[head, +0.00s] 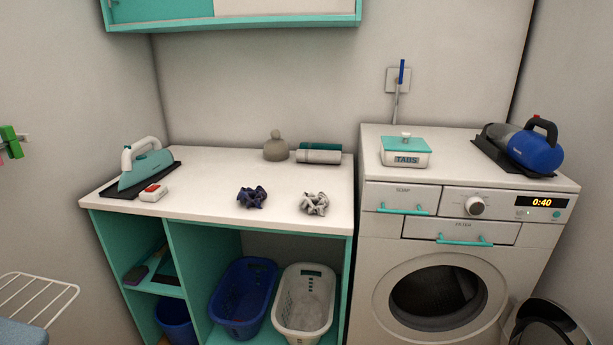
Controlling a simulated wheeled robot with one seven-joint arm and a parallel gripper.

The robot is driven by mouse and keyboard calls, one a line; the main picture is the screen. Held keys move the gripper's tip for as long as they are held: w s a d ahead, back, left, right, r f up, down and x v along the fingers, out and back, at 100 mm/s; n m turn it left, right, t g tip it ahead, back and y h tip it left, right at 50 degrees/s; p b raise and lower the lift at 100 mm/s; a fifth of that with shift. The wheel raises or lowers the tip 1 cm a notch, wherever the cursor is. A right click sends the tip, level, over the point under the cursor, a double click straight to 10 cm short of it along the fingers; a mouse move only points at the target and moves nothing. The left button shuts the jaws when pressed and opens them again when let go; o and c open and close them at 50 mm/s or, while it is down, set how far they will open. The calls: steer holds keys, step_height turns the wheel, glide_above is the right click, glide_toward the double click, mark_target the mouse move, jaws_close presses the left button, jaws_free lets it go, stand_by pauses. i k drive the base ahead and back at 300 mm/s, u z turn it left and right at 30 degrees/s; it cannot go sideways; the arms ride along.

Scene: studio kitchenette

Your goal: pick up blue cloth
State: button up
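A crumpled dark blue cloth (252,197) lies on the white countertop (210,170), near its front edge and about the middle of its width. A crumpled light grey cloth (314,204) lies to its right, apart from it. My gripper is not in view.
A grey bottle (276,147) and rolls (320,153) are at the back. A washing machine (455,230) stands right. Baskets (303,300) sit below. A drying rack (35,300) is lower left.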

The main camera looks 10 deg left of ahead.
mark_target(255, 197)
steer(key=u, duration=0.55)
steer(key=k, duration=1.2)
steer(key=u, duration=1)
steer(key=i, duration=1.45)
steer(key=z, duration=0.35)
